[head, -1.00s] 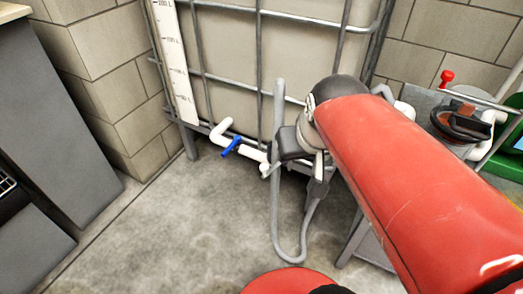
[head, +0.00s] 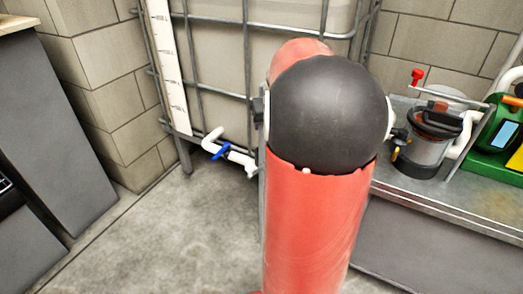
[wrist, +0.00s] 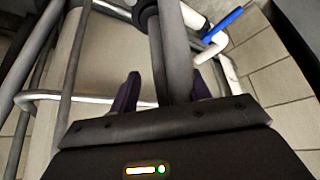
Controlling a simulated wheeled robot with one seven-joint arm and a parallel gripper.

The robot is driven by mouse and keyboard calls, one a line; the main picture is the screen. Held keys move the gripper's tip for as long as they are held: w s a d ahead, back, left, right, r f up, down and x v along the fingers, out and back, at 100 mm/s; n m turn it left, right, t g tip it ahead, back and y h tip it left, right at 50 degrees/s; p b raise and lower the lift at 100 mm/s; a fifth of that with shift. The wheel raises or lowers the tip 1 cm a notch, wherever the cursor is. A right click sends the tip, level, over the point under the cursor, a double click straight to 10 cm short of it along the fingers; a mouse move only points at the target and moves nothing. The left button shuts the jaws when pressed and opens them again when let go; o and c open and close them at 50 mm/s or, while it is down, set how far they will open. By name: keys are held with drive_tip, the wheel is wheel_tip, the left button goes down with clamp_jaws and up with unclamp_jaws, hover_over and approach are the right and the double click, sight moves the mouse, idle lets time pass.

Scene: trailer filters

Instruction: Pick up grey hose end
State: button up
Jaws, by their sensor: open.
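The grey hose (wrist: 177,50) runs lengthwise through the wrist view, in front of my gripper and between its fingers. A dark collar sits at the top of that view beside the white pipe; I cannot tell whether it is the hose end. My gripper (wrist: 165,88) is open, with one dark finger on each side of the hose. I cannot tell whether either finger touches it. In the head view my arm hides the gripper and most of the hose; only a thin grey strip of hose (head: 262,195) shows left of the arm.
A caged tank (head: 218,60) stands behind my arm. Its white outlet pipe with a blue valve handle (head: 221,152) is close to the hose. A metal bench (head: 470,205) on the right holds a filter housing (head: 425,150) and a green device. The floor at left is clear.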

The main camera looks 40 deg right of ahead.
drive_tip(key=x, duration=0.4)
drive_tip(key=shift+a, duration=0.1)
drive_tip(key=shift+c, duration=0.4)
clamp_jaws()
